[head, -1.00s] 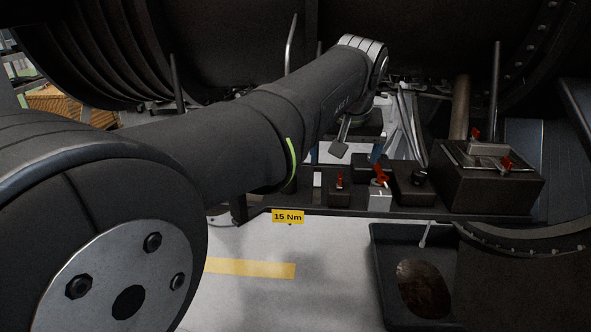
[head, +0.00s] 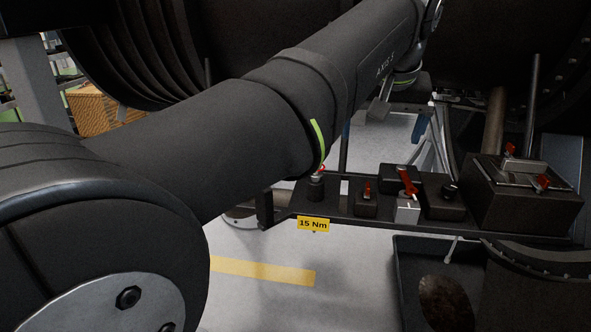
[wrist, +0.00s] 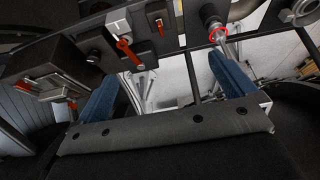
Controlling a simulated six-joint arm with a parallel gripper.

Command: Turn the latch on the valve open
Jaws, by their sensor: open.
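A silver valve-like block (head: 407,212) with a tilted red lever (head: 407,182) stands mid-shelf; the lever also shows in the wrist view (wrist: 127,50). A round dark fitting (head: 316,188) with a red top is at the shelf's left end; its red ring shows in the wrist view (wrist: 219,33). I cannot tell for sure which of these carries the task's latch. My gripper (wrist: 163,68) is open and empty, with its two blue fingers spread wide. The red lever lies beyond the left finger and the red ring beyond the right one, both apart from the fingers.
A small block with a red switch (head: 366,204), a block with a black knob (head: 446,206) and a large box (head: 525,205) with red levers share the shelf. A yellow "15 Nm" label (head: 313,225) marks its front edge. A black tray (head: 409,285) lies below.

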